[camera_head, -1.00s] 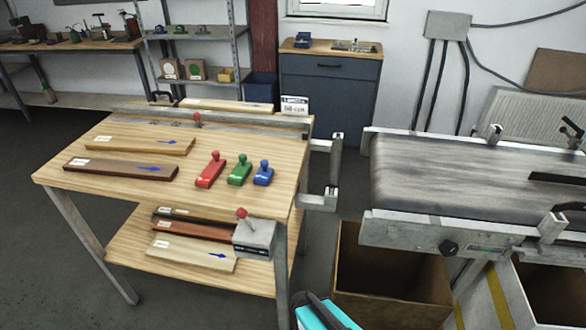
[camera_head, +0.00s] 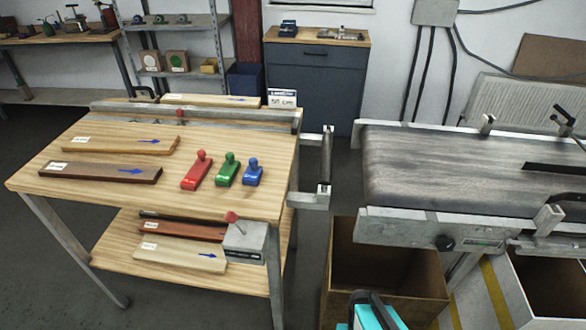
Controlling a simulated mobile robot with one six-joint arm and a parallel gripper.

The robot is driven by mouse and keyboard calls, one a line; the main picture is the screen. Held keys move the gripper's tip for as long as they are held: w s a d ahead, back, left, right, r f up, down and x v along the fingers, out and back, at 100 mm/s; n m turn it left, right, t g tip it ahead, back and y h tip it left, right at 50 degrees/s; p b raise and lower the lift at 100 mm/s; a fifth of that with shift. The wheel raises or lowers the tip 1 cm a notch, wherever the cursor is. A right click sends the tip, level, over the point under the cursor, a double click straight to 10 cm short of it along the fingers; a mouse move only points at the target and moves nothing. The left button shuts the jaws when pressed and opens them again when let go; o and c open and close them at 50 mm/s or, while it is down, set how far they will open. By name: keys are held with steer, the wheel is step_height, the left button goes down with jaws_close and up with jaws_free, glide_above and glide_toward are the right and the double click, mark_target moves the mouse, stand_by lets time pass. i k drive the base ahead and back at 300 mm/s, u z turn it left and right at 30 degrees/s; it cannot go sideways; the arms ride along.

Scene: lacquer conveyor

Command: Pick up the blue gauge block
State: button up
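The blue gauge block (camera_head: 253,175) stands on the right part of the wooden workbench top (camera_head: 225,205). It has a flat blue base and a round blue knob on top. It is the rightmost of three similar blocks. The green block (camera_head: 228,173) is just left of it, and the red block (camera_head: 197,174) is farther left. The blue block is unobstructed, near the bench's right edge. My gripper's fingers do not show in this view.
Wooden boards with blue arrows lie left of the blocks (camera_head: 101,172) and on the lower shelf. A metal fence (camera_head: 200,113) runs along the bench's back. A bracket (camera_head: 325,165) juts from the right edge. A conveyor (camera_head: 440,170) stands right, with a cardboard box (camera_head: 385,260) below.

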mark_target(254, 173)
steer(key=z, duration=0.3)
steer(key=k, duration=1.4)
steer(key=u, duration=0.95)
steer(key=i, duration=1.55)
steer(key=z, duration=0.25)
